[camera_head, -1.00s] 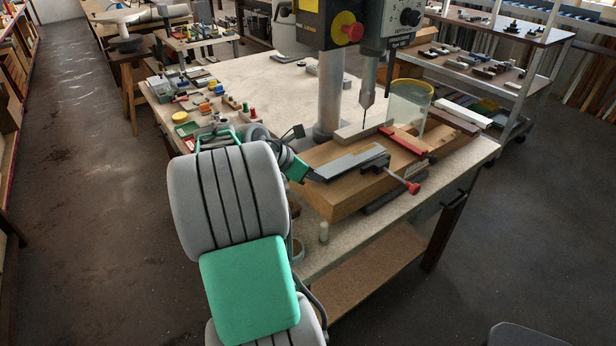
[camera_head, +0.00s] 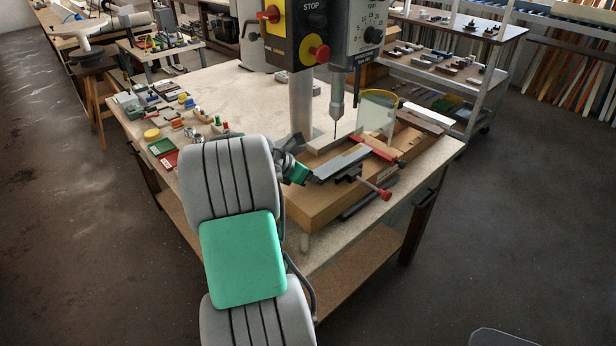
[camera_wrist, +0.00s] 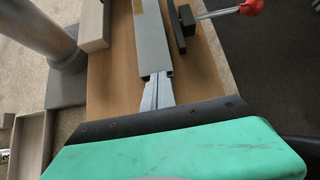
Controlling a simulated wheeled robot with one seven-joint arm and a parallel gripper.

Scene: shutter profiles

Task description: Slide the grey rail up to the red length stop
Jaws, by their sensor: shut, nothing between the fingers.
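The grey rail (camera_head: 342,163) lies flat on the wooden block under the drill; in the wrist view it (camera_wrist: 152,45) runs straight away from me. The red length stop (camera_head: 373,149) lies across the far end of the rail in the head view. The rail's far end is very close to it; I cannot tell if they touch. The stop is not visible in the wrist view. My gripper (camera_wrist: 157,88) is shut and empty, its fingertips at the rail's near open end, apparently against it. In the head view the arm hides part of my gripper (camera_head: 309,179).
A clamp with a red handle (camera_head: 384,194) stands beside the rail on the right. A pale fence (camera_head: 331,142) and the drill column (camera_head: 301,107) are on the other side. The drill bit (camera_head: 336,125) hangs above. Small parts crowd the table's left side.

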